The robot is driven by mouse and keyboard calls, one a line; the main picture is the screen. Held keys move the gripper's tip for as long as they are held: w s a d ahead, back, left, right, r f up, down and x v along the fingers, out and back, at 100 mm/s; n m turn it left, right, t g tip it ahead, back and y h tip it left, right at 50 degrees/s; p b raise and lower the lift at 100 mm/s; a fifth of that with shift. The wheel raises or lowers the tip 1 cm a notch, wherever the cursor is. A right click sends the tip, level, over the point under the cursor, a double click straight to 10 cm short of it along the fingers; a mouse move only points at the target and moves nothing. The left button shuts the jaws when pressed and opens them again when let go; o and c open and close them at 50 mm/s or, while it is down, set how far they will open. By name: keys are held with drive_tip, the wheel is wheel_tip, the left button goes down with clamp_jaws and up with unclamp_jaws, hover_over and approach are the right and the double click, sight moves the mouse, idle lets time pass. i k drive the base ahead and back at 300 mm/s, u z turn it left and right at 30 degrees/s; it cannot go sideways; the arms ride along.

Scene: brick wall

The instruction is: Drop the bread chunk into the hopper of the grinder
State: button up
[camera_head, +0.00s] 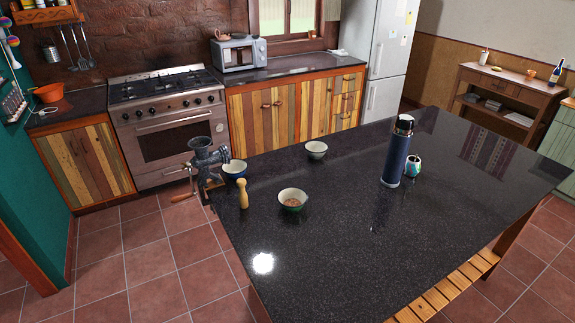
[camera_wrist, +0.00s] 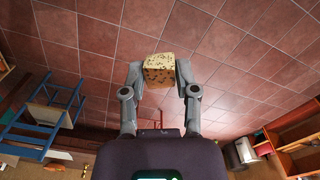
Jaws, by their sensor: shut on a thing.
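The grey metal grinder (camera_head: 206,160) stands at the left edge of the dark stone table (camera_head: 330,268), with its crank out to the left past the edge. Its hopper is at the top; I cannot see into it. In the wrist view my gripper (camera_wrist: 159,78) is shut on the bread chunk (camera_wrist: 158,70), a tan speckled block held between the two fingertips. Red floor tiles show behind it. My gripper and the bread chunk do not show in the head view.
A tall blue flask (camera_head: 396,155) and a cup (camera_head: 412,166) stand farther right. The table's front is clear.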

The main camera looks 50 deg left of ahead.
sight(203, 157)
drive_tip(key=z, duration=0.1)
drive_tip(key=k, duration=0.95)
drive_tip(key=u, duration=3)
drive_tip(key=i, duration=0.15)
drive_tip(key=z, duration=0.75)
